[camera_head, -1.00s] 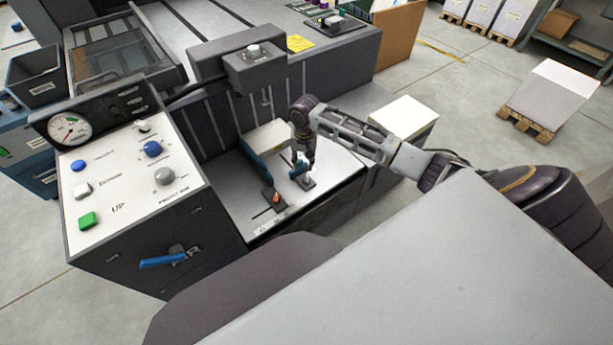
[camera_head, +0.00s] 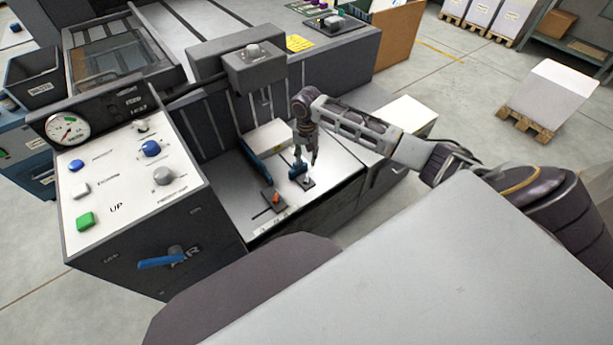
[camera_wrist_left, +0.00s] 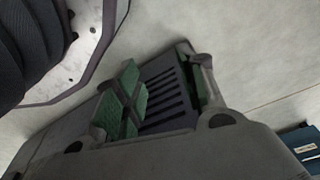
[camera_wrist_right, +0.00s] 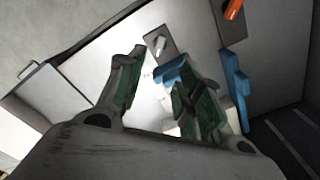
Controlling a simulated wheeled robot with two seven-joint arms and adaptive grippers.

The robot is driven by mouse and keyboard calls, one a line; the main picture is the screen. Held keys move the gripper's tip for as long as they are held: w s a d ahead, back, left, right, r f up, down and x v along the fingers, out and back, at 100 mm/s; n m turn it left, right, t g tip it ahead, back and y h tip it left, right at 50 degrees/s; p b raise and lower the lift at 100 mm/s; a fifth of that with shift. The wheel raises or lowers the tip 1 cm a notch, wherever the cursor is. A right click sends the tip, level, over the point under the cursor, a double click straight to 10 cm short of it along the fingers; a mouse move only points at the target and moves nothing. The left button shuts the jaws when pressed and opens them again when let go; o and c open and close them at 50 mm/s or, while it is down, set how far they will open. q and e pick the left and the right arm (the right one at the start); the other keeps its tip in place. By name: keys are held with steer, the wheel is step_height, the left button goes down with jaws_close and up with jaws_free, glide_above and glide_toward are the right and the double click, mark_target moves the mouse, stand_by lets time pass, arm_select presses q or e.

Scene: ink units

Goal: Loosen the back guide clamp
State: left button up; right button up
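Two guide clamps sit on dark plates on the white delivery table. One has an orange lever (camera_head: 275,198), and the other has a pale grey lever (camera_head: 308,180). Both levers show in the right wrist view, orange (camera_wrist_right: 233,9) and grey (camera_wrist_right: 157,45). I cannot tell from labels which is the back one. A long blue guide (camera_head: 256,161) and a small blue guide (camera_head: 297,169) stand close by. My right gripper (camera_head: 313,160) points down just above the grey lever, open, with nothing between its fingers (camera_wrist_right: 160,85). My left gripper (camera_wrist_left: 165,85) is open and empty over the floor.
The control panel (camera_head: 135,175) with its knobs and gauge stands left of the table. A grey box with a knob (camera_head: 254,66) overhangs behind. A paper stack on a pallet (camera_head: 548,95) is far right.

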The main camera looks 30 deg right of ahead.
steer(key=f, duration=0.1)
steer(key=b, duration=0.2)
glide_above(307, 178)
steer(key=shift+w+f, duration=0.1)
steer(key=shift+f, duration=3.05)
steer(key=shift+a+f+b, duration=0.1)
steer(key=shift+f+b, duration=0.3)
steer(key=shift+f, duration=1.3)
arm_select(q)
step_height(307, 178, up, 10)
steer(key=w+d, duration=0.1)
steer(key=d, duration=0.1)
steer(key=shift+w+d+g, duration=0.25)
steer(key=shift+d+g, duration=0.05)
steer(key=shift+d, duration=0.1)
arm_select(e)
steer(key=shift+f, duration=0.95)
arm_select(q)
steer(key=shift+r, duration=0.15)
arm_select(e)
jaws_close()
